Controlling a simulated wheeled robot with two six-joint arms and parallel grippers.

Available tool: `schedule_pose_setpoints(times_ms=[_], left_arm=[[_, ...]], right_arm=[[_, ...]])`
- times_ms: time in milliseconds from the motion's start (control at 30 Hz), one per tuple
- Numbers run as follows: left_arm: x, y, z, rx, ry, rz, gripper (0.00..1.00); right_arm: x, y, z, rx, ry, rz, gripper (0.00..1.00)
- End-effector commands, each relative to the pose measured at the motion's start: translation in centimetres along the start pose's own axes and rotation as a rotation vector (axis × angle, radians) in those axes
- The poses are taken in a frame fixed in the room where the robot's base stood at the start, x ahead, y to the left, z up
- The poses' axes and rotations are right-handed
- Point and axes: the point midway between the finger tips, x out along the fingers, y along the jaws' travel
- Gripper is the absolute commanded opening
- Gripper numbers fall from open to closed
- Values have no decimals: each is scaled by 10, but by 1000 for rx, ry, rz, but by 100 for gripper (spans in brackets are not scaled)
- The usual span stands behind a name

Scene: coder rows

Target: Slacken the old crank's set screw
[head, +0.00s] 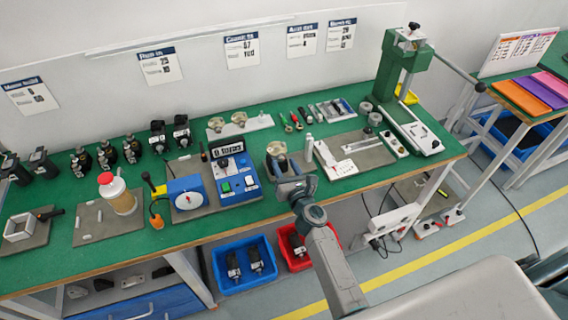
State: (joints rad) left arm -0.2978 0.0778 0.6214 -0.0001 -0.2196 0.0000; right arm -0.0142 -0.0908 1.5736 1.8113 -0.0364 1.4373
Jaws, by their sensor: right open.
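My right gripper (288,166) is open over the front middle of the green bench. A round beige metal part (276,148) shows just beyond its fingers; I cannot tell whether they touch it. Two similar round parts (239,118) sit on a pale plate at the back. Several slim hand tools (286,122) with green, red and dark handles lie to the right of that plate. I cannot make out which part is the old crank, and its set screw is too small to see. My left gripper is not in view.
A glue-like bottle (117,194) stands farther left. A green press (392,70) rises at right. Blue (244,262) and red (292,254) bins sit below the bench.

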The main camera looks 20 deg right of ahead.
Motion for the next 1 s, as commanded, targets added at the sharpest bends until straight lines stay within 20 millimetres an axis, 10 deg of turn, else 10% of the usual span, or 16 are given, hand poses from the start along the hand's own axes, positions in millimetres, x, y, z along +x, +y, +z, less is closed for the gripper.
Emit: schedule_pose_setpoints(times_ms=[433, 667, 1000], left_arm=[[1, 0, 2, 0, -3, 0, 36], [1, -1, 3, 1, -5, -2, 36], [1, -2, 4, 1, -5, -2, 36]], right_arm=[[14, 0, 0, -1, 1, 0, 41], [13, 0, 0, -1, 1, 0, 0], [13, 0, 0, -40, 1, 0, 0]])
